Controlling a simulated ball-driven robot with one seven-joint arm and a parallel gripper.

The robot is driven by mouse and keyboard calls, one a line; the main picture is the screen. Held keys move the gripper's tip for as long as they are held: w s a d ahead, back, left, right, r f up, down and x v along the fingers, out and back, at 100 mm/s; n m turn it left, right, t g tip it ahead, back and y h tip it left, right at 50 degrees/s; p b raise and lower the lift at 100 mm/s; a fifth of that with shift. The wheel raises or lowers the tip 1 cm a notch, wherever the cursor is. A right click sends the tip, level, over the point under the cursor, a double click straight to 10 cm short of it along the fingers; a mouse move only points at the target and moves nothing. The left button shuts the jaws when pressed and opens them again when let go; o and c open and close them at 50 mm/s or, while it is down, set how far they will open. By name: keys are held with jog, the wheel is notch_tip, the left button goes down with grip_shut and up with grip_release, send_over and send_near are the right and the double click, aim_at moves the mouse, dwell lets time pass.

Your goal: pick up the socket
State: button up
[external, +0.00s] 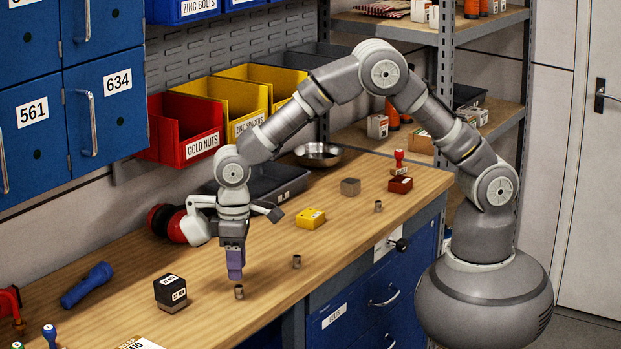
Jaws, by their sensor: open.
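A small grey metal socket (239,292) stands upright on the wooden bench top (330,230), near its front edge. Two similar small metal cylinders, one in the middle (296,261) and one farther right (378,206), stand on the same bench. My gripper (235,276) points down with purple fingers just above the nearest socket, a little to its left in the picture. It is open and holds nothing that I can see. The fingers are seen nearly edge-on, so the gap between them is hidden.
A black-and-grey block (170,292) and a blue flashlight (87,285) lie left of my gripper. A yellow block (310,218), a grey cube (350,187) and a red stamp pad (400,184) are to the right. Red earmuffs (163,221) and a dark tray (268,183) sit behind.

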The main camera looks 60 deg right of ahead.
aim_at(239, 298)
notch_tip(239, 298, down, 6)
jog(key=shift+r+b, duration=0.2)
jog(key=shift+b, duration=0.95)
jog(key=shift+r, duration=0.1)
grip_shut()
jog(key=shift+r, duration=0.15)
